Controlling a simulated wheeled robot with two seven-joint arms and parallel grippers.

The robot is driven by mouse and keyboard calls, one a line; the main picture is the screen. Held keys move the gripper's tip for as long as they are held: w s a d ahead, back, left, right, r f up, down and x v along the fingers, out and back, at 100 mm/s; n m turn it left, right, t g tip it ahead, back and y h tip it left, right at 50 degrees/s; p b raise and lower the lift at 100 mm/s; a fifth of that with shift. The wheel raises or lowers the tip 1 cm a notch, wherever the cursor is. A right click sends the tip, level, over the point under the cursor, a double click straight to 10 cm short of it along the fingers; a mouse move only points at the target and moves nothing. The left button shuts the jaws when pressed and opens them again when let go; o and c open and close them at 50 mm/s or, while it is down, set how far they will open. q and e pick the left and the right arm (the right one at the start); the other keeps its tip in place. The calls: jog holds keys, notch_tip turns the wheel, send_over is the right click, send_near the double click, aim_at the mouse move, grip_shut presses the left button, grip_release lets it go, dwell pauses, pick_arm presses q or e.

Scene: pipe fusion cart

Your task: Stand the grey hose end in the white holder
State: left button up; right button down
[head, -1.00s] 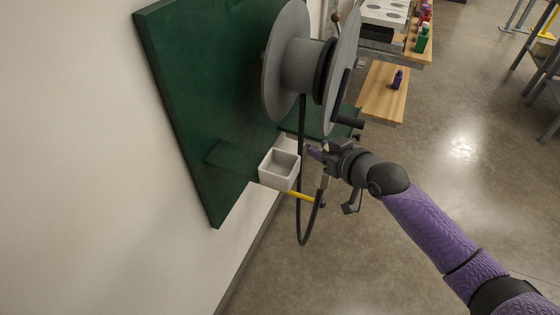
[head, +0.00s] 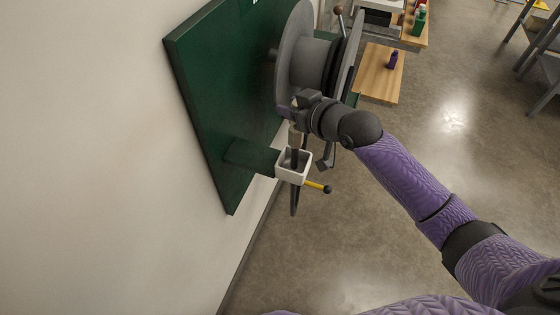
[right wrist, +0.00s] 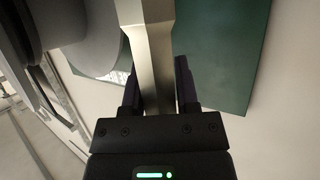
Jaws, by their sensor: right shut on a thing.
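The white holder (head: 292,179) is a small open-topped square box on a green bracket beside the wall board. My right gripper (head: 294,116) is above it, near the reel's lower edge. In the right wrist view, its two dark fingers are shut on the grey hose end (right wrist: 155,65), a pale metallic bar. I cannot tell whether that piece is inside or in front. My left gripper is not in view.
A grey hose reel (head: 304,65) stands out from the green board (head: 215,90), close above my right gripper. A yellow lever (head: 316,185) with a black knob sticks out right of the holder. Wooden shelves (head: 378,75) stand behind.

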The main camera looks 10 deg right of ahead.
aim_at(290, 140)
notch_tip(290, 140, down, 10)
jog(key=b, duration=0.3)
jog(key=shift+b, duration=0.3)
jog(key=shift+f, duration=0.15)
jog(key=shift+c, duration=1.8)
grip_release()
